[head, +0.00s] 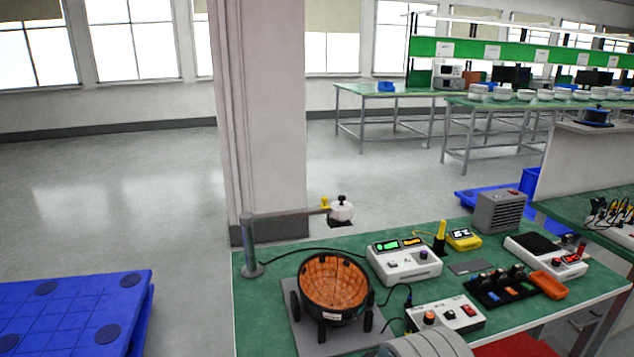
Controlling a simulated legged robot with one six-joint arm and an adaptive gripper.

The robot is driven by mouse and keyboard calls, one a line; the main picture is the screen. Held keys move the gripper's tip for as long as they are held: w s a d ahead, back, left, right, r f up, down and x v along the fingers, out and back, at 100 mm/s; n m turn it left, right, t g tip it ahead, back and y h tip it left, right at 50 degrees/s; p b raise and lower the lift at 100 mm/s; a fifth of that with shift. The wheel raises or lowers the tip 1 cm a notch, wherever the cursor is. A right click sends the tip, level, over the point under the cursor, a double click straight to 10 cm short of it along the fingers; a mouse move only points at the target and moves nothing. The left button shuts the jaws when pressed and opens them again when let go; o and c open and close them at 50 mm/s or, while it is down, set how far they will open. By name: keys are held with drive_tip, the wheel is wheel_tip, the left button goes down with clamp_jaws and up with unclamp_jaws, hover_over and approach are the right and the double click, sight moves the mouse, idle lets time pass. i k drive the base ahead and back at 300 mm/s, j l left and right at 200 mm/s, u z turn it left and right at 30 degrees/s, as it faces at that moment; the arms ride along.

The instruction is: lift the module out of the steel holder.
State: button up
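My gripper is not in this view. I cannot clearly make out a module sitting in a steel holder. A grey box with a slotted front (500,212) stands at the back right of the green bench; I cannot tell whether it is the holder. A black tray (482,297) at the bench's right holds several small dark parts with coloured marks, too small to identify as the module. A rounded grey shape at the bottom edge, partly cut off, hides part of the bench front.
The green bench (275,295) carries an orange-lined black bowl (335,285), a white instrument (403,265), a control box (445,315), a yellow meter (463,238) and an orange bin (549,285). A blue pallet (75,310) lies left; a pillar (265,110) rises behind.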

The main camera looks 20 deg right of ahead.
sight(567, 239)
drive_tip(key=i+l, duration=0.1)
drive_tip(key=l, duration=1.5)
drive_tip(key=i+l, duration=0.15)
drive_tip(key=l, duration=0.65)
drive_tip(key=i+l, duration=0.1)
drive_tip(key=l, duration=0.7)
drive_tip(key=i+l, duration=0.1)
drive_tip(key=l, duration=1.55)
drive_tip(key=i+l, duration=0.15)
drive_tip(key=l, duration=0.65)
